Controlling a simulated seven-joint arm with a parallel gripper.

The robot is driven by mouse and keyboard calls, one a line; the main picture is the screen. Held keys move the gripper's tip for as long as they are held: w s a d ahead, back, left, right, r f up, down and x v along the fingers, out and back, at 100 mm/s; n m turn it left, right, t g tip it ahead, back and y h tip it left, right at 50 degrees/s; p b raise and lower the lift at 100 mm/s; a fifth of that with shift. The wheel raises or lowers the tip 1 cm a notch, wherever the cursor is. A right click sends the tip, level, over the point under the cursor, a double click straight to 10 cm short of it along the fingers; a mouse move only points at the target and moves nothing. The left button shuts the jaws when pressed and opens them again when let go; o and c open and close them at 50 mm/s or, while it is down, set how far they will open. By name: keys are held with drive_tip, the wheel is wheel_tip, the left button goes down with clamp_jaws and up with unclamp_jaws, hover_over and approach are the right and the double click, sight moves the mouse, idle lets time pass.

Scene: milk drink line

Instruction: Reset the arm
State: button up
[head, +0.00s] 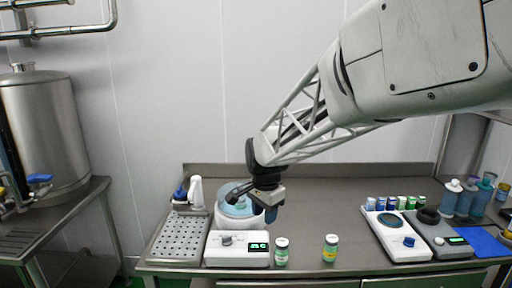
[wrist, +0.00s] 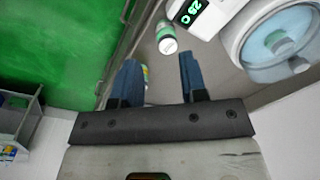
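My gripper (head: 270,208) hangs from the arm above the front left part of the steel bench (head: 315,215), beside the water bath with the blue-tinted lid. In the wrist view its two blue fingers (wrist: 158,82) stand apart with a gap between them, and nothing is held. The bench edge shows beyond the fingers. A small bottle with a yellow-and-green label is partly hidden behind the left finger.
A white device with a green display (head: 237,248) stands at the front left, with a green-labelled bottle (head: 281,251) and a yellow-labelled bottle (head: 330,248) beside it. Instruments (head: 397,235) and several small bottles fill the right. The bench middle is clear.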

drive_tip(key=s+d+r+n+t, duration=0.1)
drive_tip(key=s+d+n, duration=0.3)
drive_tip(key=s+d, duration=0.4)
drive_tip(key=s+d+r+n, duration=0.1)
drive_tip(key=s+d+n, duration=0.4)
drive_tip(key=s, duration=1.7)
drive_tip(key=d, duration=0.3)
drive_tip(key=shift+s+r+t, duration=0.2)
drive_tip(key=shift+r+t, duration=0.05)
drive_tip(key=shift+t, duration=0.15)
